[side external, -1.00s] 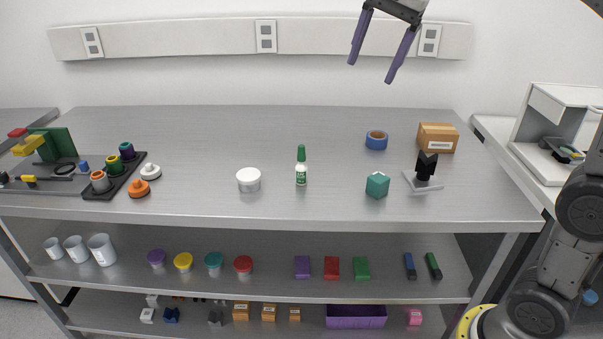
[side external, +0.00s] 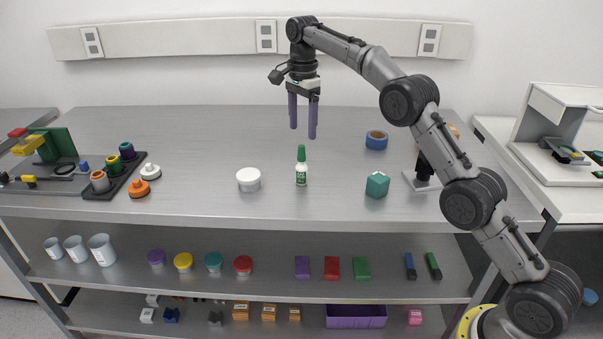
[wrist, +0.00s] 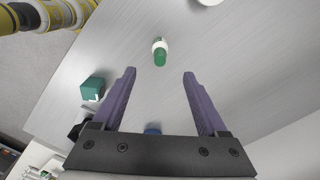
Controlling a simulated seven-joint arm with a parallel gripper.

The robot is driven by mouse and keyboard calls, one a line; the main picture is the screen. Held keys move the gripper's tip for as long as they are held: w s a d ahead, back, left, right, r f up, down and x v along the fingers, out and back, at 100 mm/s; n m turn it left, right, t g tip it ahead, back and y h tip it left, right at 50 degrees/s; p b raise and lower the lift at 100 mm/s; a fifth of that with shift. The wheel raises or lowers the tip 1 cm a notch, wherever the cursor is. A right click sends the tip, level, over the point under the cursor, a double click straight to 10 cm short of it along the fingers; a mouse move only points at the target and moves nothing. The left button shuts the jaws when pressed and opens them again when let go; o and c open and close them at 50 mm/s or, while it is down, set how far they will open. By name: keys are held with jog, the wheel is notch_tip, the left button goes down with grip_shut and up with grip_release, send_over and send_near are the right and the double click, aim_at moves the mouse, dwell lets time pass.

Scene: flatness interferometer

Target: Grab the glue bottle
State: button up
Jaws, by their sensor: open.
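The glue bottle (side external: 301,172) is white with a green cap and a green label. It stands upright on the grey metal bench top, near the middle. In the wrist view the glue bottle (wrist: 160,52) shows from above, a little beyond the fingertips and roughly between their lines. My gripper (side external: 303,134) is open and empty, its two purple fingers pointing down above the bench, with the bottle below them in the side view. It also shows in the wrist view (wrist: 160,73), fingers apart. Nothing hides the bottle.
A white round tub (side external: 248,180) stands left of the bottle. A teal block (side external: 377,185) and a blue tape roll (side external: 376,140) stand to the right. A black holder (side external: 424,170) and a box are partly behind my arm. The bench around the bottle is clear.

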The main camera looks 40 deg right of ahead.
aim_at(301, 163)
notch_tip(301, 163, down, 8)
jog(key=shift+a+f, duration=0.2)
jog(key=shift+f, duration=2.5)
jog(key=shift+c, duration=0.2)
grip_shut()
